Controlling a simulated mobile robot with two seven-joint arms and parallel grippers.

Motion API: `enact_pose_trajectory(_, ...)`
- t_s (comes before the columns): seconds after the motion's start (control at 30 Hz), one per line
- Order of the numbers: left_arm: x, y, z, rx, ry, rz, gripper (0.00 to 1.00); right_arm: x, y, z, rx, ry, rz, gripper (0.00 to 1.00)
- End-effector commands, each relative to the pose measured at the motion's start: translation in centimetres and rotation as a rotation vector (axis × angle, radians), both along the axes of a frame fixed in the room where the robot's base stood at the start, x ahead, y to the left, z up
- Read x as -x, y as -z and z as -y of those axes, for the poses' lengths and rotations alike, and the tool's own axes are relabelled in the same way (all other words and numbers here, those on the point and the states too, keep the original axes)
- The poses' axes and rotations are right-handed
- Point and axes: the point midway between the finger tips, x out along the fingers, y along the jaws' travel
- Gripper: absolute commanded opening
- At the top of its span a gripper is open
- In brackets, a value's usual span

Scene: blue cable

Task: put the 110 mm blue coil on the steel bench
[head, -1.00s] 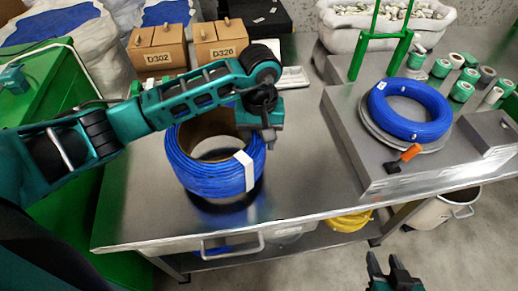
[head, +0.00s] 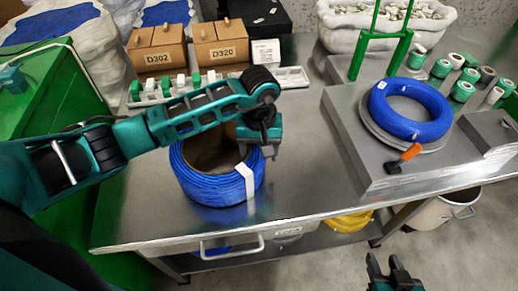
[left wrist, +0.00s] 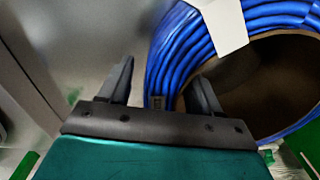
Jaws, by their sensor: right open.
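A tall blue coil (head: 205,187) with a white band stands on the steel bench (head: 310,200), left of its middle. My left gripper (head: 262,140) is at the coil's right rim, partly hidden by its own wrist. In the left wrist view, its fingers (left wrist: 162,80) stand apart across the coil's wall (left wrist: 165,65), one outside and one over the hollow. A grey gap shows between the outer finger and the coil. My right gripper (head: 393,272) is open and empty, below the bench's front edge in the picture.
A flatter blue coil (head: 440,115) lies on a round plate on a raised grey platform (head: 350,130) at the right, near an orange-handled tool (head: 405,158). The bench middle is clear.

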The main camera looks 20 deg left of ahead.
Motion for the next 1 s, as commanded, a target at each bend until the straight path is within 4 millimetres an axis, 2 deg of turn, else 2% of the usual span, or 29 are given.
enact_pose_trajectory(0.27, 0.0, 0.0, 0.0, 0.0, 0.0, 0.0, 0.7, 0.0, -0.1, 0.0, -0.001, -0.001, 0.002, 0.43)
enact_pose_trajectory(0.4, -0.1, -0.7, 0.0, 0.0, 0.0, 0.002, 0.7, 0.0, -0.4, 0.0, 0.0, -0.001, 0.006, 0.43)
enact_pose_trajectory(0.57, -0.2, -3.5, 0.0, -0.001, 0.001, 0.006, 0.7, -0.1, -0.6, 0.0, -0.001, -0.001, 0.008, 0.43)
enact_pose_trajectory(0.8, -0.1, -8.7, 0.0, 0.0, 0.001, 0.004, 0.7, 0.0, -0.6, 0.0, 0.0, -0.001, 0.006, 0.43)
enact_pose_trajectory(1.0, -0.1, -11.4, 0.0, -0.001, 0.0, 0.002, 0.7, 0.0, -0.5, 0.0, 0.001, 0.0, 0.004, 0.43)
